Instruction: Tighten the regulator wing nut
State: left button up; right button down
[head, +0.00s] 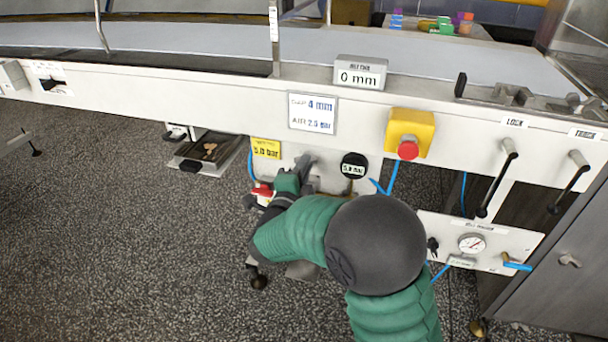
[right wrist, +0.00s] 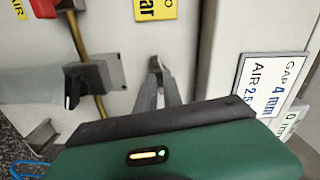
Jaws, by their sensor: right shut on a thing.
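My right gripper (head: 307,163) reaches up to the white machine front, between the yellow 5.0 bar label (head: 266,148) and a round black readout (head: 354,165). In the right wrist view its two fingers (right wrist: 157,82) come close together at the panel, shut on a small dark grey piece, which appears to be the regulator wing nut (right wrist: 155,63). The fingers hide most of the nut, so its shape and turn cannot be told. The readout seems to show about 5 bar, but its digits are too small to be sure. My left gripper is not in view.
A yellow box with a red button (head: 408,149) stands out to the right. Below it is a panel with a dial gauge (head: 472,243). A grey fitting with a dark knob (right wrist: 72,90) and a brass pipe (right wrist: 90,50) are beside the fingers. Blue hoses hang nearby.

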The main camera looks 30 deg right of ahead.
jog(key=shift+s+f+m+b, duration=0.1)
jog(key=shift+f+m+b, duration=0.25)
jog(key=shift+m+b, duration=0.5)
jog(key=c, duration=1.5)
grip_release()
jog(key=shift+r, duration=0.1)
jog(key=p+v, duration=0.5)
jog(key=v, duration=1.1)
jog(key=shift+s+a, duration=0.2)
jog(key=shift+a, duration=0.15)
